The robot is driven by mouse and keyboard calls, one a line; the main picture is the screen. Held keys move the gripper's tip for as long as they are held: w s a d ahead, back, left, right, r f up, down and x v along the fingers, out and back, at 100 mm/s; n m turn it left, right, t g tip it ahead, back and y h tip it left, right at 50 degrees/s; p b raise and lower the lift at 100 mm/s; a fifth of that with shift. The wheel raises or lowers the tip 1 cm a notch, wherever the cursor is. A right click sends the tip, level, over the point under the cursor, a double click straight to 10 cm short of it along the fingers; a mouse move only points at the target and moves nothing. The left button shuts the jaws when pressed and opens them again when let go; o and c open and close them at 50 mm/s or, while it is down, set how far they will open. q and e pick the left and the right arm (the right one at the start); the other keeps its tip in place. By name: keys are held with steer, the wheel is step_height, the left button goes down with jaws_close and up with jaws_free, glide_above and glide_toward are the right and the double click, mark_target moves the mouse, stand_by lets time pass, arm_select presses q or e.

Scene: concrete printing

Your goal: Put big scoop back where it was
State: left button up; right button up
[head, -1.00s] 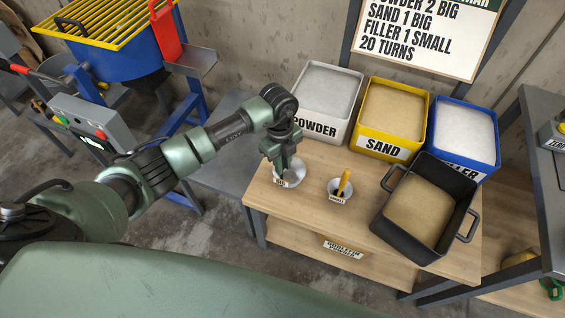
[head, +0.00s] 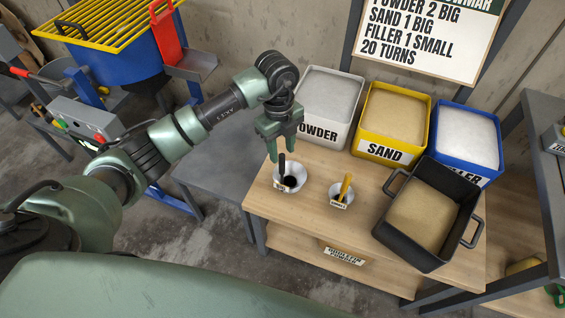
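The big scoop (head: 282,166) stands with its dark handle up in a pale round holder (head: 296,172) at the left of the wooden table. The small scoop (head: 346,187), with a yellow handle, stands in a smaller labelled holder (head: 338,202) to the right. My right gripper is not in view.
Bins of powder (head: 324,137), sand (head: 383,151) and filler (head: 467,170) line the table's back. A black two-handled tub (head: 410,247) holding sandy material stands at the front right. A blue mixer (head: 115,62) with a yellow grate is at the upper left.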

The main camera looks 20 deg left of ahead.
arm_select(q)
steer(key=shift+a+r, duration=0.15)
steer(key=shift+r, duration=1.7)
